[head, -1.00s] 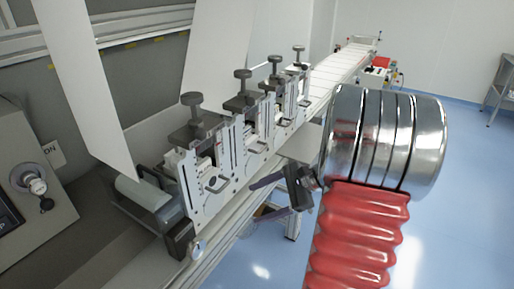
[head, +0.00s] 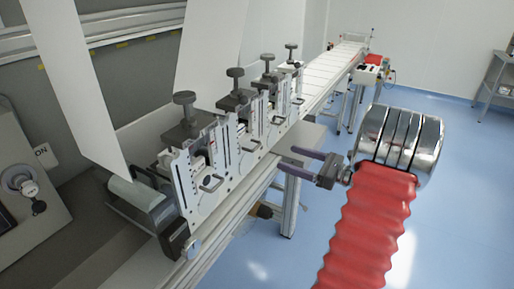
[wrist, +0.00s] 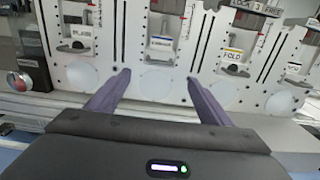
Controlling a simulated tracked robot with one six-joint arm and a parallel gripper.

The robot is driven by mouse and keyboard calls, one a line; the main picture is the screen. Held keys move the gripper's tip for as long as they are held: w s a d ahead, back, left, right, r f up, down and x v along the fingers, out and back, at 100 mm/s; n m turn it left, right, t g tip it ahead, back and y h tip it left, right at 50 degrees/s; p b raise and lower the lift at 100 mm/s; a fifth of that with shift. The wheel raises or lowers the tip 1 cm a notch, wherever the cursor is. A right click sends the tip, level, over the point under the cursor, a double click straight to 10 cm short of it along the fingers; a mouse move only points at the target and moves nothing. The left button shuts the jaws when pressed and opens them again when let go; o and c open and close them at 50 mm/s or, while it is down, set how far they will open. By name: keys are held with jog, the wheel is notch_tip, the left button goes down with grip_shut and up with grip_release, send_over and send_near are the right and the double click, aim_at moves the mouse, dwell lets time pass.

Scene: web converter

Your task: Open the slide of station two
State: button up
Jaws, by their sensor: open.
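A row of pale station plates with dark top knobs runs along the machine; the near plate (head: 203,180) and second plate (head: 249,143) show in the head view. In the wrist view the second plate from the left (wrist: 152,88) has a label, a small handle (wrist: 159,60) and a vertical slot. No station number is readable on it, so I cannot tell for certain which is station two. My gripper (head: 285,157) is open and empty, its purple fingers pointing at the plates from the right. In the wrist view the fingertips (wrist: 157,76) straddle the second plate's lower part, apparently short of it.
A fold-labelled plate (wrist: 236,69) stands to the right in the wrist view. A metal rail (head: 225,215) runs below the plates. White web sheets (head: 85,80) hang behind at left. A conveyor (head: 335,65) extends to the back. Blue floor at right is open.

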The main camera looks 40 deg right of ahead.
aim_at(257, 146)
jog(key=x, duration=1.3)
jog(key=shift+w+a, duration=0.25)
jog(key=shift+w, duration=0.1)
jog(key=shift+c, duration=0.7)
jog(key=shift+d, duration=0.1)
jog(key=c, duration=1.4)
